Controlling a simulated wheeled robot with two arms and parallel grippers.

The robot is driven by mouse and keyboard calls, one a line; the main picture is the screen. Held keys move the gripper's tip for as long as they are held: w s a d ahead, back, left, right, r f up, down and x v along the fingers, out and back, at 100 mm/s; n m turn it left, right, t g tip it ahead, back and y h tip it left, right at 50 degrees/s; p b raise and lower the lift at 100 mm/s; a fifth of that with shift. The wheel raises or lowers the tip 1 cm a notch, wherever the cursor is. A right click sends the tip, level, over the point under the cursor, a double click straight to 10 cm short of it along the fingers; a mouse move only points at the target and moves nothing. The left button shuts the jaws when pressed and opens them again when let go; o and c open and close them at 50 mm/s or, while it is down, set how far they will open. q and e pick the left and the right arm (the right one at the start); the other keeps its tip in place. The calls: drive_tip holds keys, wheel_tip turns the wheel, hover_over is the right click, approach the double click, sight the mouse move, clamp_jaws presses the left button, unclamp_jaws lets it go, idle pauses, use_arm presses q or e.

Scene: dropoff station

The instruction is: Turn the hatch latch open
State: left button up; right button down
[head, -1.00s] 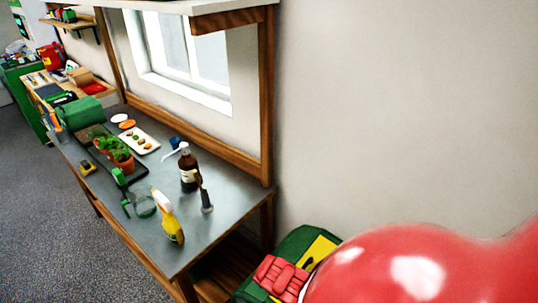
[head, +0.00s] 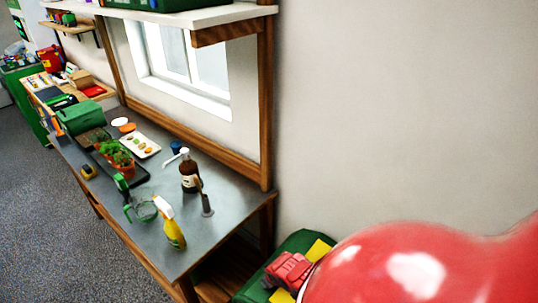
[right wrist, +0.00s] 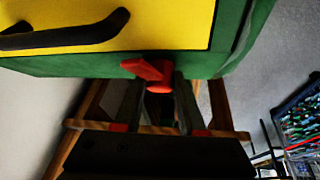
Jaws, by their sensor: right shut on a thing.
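The hatch is a yellow panel (right wrist: 150,25) on a green box, near the top of the right wrist view. A black bar handle (right wrist: 65,36) is fixed across it. The red latch (right wrist: 147,70) sits on the green edge below the panel, its lever pointing up and left, tilted. My right gripper (right wrist: 160,90) is shut on the latch, with a dark finger on each side of its round red part. In the head view, the green box (head: 300,243) shows at the bottom, largely hidden behind my red arm. My left gripper is in neither current view.
A grey-topped workbench (head: 215,240) stands left of the box, holding a spray bottle (head: 170,225), a brown bottle (head: 189,172) and potted plants (head: 122,165). A bare wall is behind the box. A dark crate (right wrist: 300,120) stands at the right in the wrist view.

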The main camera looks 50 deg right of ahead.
drive_tip(key=shift+d+r+n+y, duration=0.15)
drive_tip(key=shift+n+y, duration=0.55)
drive_tip(key=shift+w+d+f+n+y, duration=0.15)
drive_tip(key=shift+f+n+y, duration=0.05)
drive_tip(key=shift+n+y, duration=0.2)
drive_tip(key=n+y+b, duration=0.1)
drive_tip(key=b, duration=0.1)
drive_tip(key=n+g+y+b, duration=0.1)
drive_tip(key=n+b, duration=0.1)
drive_tip(key=b, duration=0.1)
drive_tip(key=n+y+b, duration=0.1)
drive_tip(key=b, duration=0.1)
drive_tip(key=shift+w+d+f+n+y, duration=0.1)
drive_tip(key=shift+d+f+n+y, duration=0.05)
drive_tip(key=shift+f+n+y, duration=0.15)
drive_tip(key=shift+r+n+g+y+b, duration=0.15)
drive_tip(key=shift+n+g+y+b, duration=0.15)
drive_tip(key=shift+n+b, duration=0.15)
drive_tip(key=shift+r+n+g+y, duration=0.15)
drive_tip(key=shift+n+g+y, duration=0.2)
drive_tip(key=shift+n, duration=0.2)
drive_tip(key=shift+w+n+g+y, duration=0.1)
drive_tip(key=shift+n+g+y, duration=0.8)
drive_tip(key=shift+n, duration=0.4)
drive_tip(key=shift+f+n+g+y, duration=0.25)
drive_tip(key=shift+n+g, duration=0.2)
drive_tip(key=shift+n, duration=0.25)
